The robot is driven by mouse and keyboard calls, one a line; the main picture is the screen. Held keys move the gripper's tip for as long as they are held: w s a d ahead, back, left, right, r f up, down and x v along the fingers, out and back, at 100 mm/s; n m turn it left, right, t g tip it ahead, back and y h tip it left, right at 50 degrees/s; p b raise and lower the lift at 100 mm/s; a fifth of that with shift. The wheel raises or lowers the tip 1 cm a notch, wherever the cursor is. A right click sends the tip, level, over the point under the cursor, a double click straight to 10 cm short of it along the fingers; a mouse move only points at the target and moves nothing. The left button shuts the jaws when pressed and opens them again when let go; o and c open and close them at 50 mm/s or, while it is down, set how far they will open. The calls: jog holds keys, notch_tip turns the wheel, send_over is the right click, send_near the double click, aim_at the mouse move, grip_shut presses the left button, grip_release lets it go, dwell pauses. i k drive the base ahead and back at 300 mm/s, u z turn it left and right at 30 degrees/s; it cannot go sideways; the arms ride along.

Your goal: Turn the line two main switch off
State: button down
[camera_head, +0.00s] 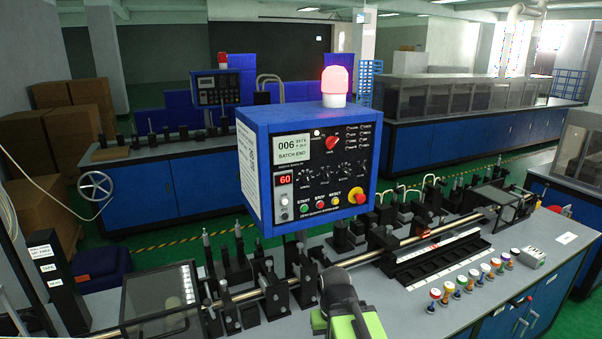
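A blue control box (310,165) stands on the near machine, its black panel facing me. A red rotary switch (332,143) is at the panel's upper middle, beside a small screen (293,147) reading "006" and "BATCH END". I cannot read which line the box or switch belongs to. A second, smaller control box (215,88) stands on the machine behind. A black and green part of my arm's end (346,312) shows at the bottom centre, below the box and apart from it. The fingertips are not clear, and I see nothing held.
A red beacon (336,86) glows on the near box. Coloured-top pieces (473,275) line the bench at right. Clear guards (158,300) stand at left.

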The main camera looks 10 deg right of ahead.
aim_at(330, 142)
jog(key=z, duration=0.45)
jog(key=k, duration=0.1)
jog(key=u, duration=3)
jog(key=k, duration=0.9)
jog(key=z, duration=0.7)
jog(key=i, duration=0.5)
jog(key=u, duration=0.2)
